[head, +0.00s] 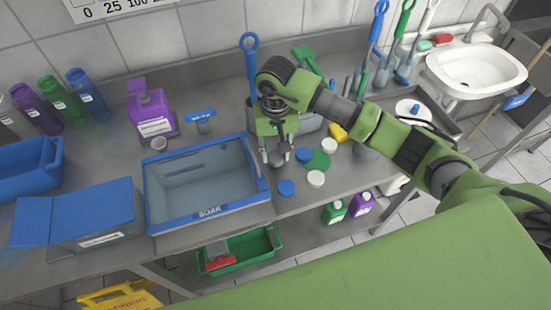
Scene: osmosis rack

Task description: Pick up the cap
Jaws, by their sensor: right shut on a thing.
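My right gripper (275,155) reaches down from the right arm to just beside the soak tray's right rim. It is shut on a small grey thing, which looks like a cap; the fingers partly hide it. I cannot tell whether it touches the counter. Other round caps lie just right of the gripper: a blue cap (286,188), a second blue cap (304,155), a white cap (316,179), another white cap (329,144) and a larger green disc (318,160). My left gripper is not in view.
The soak tray (208,211) with blue rims stands left of the gripper. A grey box with a blue lid (75,211), a purple jug (149,108) and several bottles are further left. Brushes stand behind, and a sink (477,68) is at right. Free counter lies in front of the caps.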

